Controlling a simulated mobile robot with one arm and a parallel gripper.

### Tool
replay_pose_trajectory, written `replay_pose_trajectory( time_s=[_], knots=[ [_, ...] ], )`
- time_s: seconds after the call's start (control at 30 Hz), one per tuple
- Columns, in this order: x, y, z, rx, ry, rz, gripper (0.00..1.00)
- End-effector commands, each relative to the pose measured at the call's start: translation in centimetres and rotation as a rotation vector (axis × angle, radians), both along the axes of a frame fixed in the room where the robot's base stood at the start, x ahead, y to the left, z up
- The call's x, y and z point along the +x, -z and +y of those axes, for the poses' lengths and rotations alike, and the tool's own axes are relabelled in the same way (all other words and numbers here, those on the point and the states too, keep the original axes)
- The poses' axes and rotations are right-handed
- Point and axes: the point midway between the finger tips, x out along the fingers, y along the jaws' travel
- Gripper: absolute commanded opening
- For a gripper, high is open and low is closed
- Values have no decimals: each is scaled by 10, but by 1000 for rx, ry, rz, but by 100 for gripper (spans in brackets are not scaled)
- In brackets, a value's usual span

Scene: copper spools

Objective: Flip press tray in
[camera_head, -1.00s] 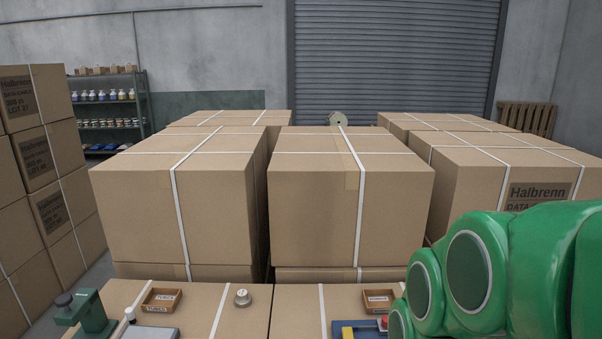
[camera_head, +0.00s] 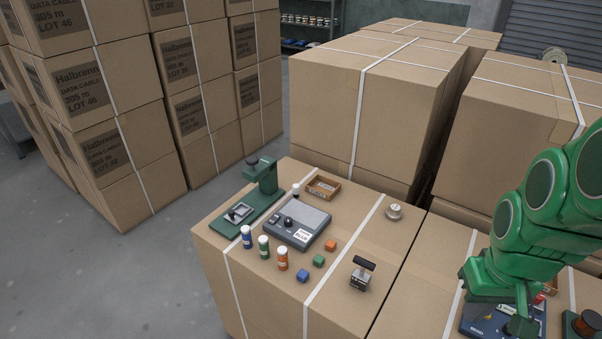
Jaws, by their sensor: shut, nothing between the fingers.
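The green press (camera_head: 267,178) stands at the left end of the carton worktop, with a dark round top and a flat green base. A small pale tray (camera_head: 240,212) with a dark piece on it lies on the front part of that base, forward of the upright column. It is too small to tell how it is hinged or how far in it sits. My gripper (camera_head: 521,325) is at the lower right, far from the press, over a dark blue device. Its fingers are small and partly hidden by my green arm; it looks shut and empty.
A grey box with knobs (camera_head: 297,222), three small bottles (camera_head: 264,246), several coloured cubes (camera_head: 318,261), a black-handled stamp (camera_head: 362,274) and a wooden tray (camera_head: 323,187) stand near the press. Tall cartons (camera_head: 375,90) rise behind. Open floor (camera_head: 110,285) lies left.

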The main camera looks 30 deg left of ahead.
Motion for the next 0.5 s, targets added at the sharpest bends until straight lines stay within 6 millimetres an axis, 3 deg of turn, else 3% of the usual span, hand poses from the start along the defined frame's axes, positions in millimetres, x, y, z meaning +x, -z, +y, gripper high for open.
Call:
replay_pose_trajectory(
  time_s=[0.2, 0.5],
  knots=[
    [47, 12, 63, 23, -197, -69, 0],
    [93, 31, 163, 60, -458, -172, 0]
  ],
)
